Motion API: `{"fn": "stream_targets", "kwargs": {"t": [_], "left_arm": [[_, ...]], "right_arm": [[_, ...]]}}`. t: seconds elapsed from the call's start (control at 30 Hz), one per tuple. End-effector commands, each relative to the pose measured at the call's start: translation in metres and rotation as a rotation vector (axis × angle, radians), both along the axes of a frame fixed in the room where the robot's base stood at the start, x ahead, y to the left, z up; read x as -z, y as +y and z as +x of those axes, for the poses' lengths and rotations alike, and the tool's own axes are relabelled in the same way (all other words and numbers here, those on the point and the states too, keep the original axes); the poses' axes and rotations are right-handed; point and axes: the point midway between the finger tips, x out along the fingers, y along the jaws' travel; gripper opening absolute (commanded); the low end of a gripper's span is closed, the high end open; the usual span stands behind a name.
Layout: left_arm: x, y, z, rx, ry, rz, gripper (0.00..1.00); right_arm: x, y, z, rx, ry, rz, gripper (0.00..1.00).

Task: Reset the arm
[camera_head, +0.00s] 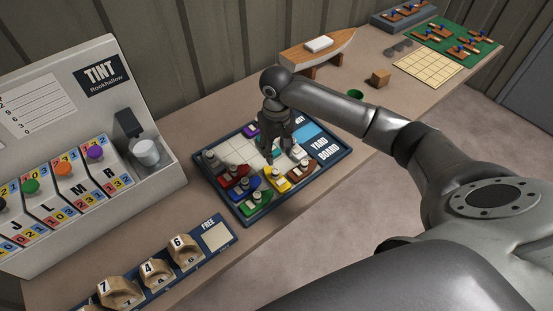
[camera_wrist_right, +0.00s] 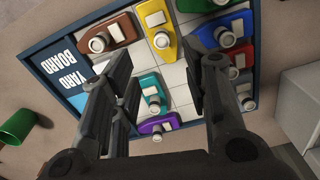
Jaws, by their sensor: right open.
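My right gripper (camera_head: 282,158) is open above the yard board (camera_head: 322,171), with its fingers pointing down. In the wrist view the right gripper (camera_wrist_right: 157,60) frames a teal boat (camera_wrist_right: 152,90) between its fingers; no boat is seen gripped. A purple boat (camera_wrist_right: 158,126) lies closer to the gripper's base in that view. Yellow (camera_head: 278,182), brown (camera_head: 301,168), blue (camera_head: 242,187), green (camera_head: 257,205) and red (camera_head: 233,180) boats also sit on the board. The fingers hide part of the board. My left gripper is not in view.
The tint machine (camera_head: 105,120) stands at the left, with a silver cup (camera_head: 146,152) at its spout. A numbered rack (camera_head: 214,237) lies at the front.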

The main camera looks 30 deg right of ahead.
Motion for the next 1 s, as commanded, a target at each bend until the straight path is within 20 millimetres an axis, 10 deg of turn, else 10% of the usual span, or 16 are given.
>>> {"fn": "stream_targets", "kwargs": {"t": [0.73, 1.0], "left_arm": [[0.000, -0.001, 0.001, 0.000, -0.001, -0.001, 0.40], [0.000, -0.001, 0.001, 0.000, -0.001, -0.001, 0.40]], "right_arm": [[-0.010, 0.003, -0.003, -0.009, 0.001, 0.002, 0.43], [0.031, 0.062, -0.043, -0.179, -0.041, 0.059, 0.43]]}}
